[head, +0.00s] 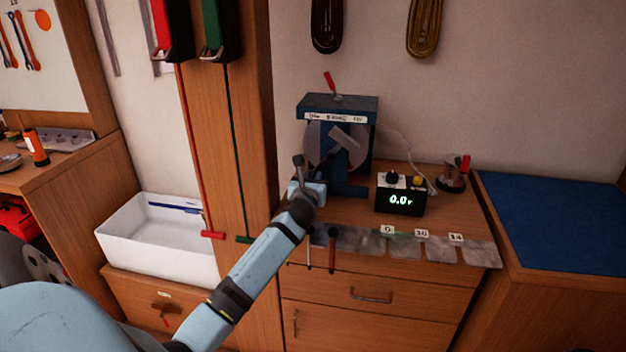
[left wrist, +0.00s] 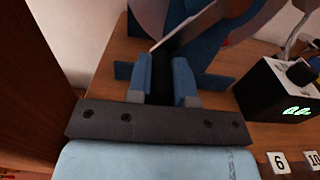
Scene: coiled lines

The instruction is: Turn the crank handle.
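A blue winding machine (head: 352,108) with a clear round disc (head: 318,143) stands on the wooden cabinet top by the wall. A pale flat crank arm (head: 348,138) lies across the disc, and a dark crank handle (head: 332,160) sticks out from it toward me. My left gripper (head: 318,181) is at this handle. In the left wrist view its two blue fingers (left wrist: 161,82) are close together with the dark handle (left wrist: 172,58) filling the gap between them. The handle's near end is hidden by the gripper. My right gripper is not in view.
Right of the machine stands a black counter box (head: 400,194) reading 0.0, with a spool stand (head: 453,175) beyond it. Numbered grey pads (head: 405,244) lie along the cabinet's front edge. A white basin (head: 160,245) and a wooden post (head: 238,150) are at the left.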

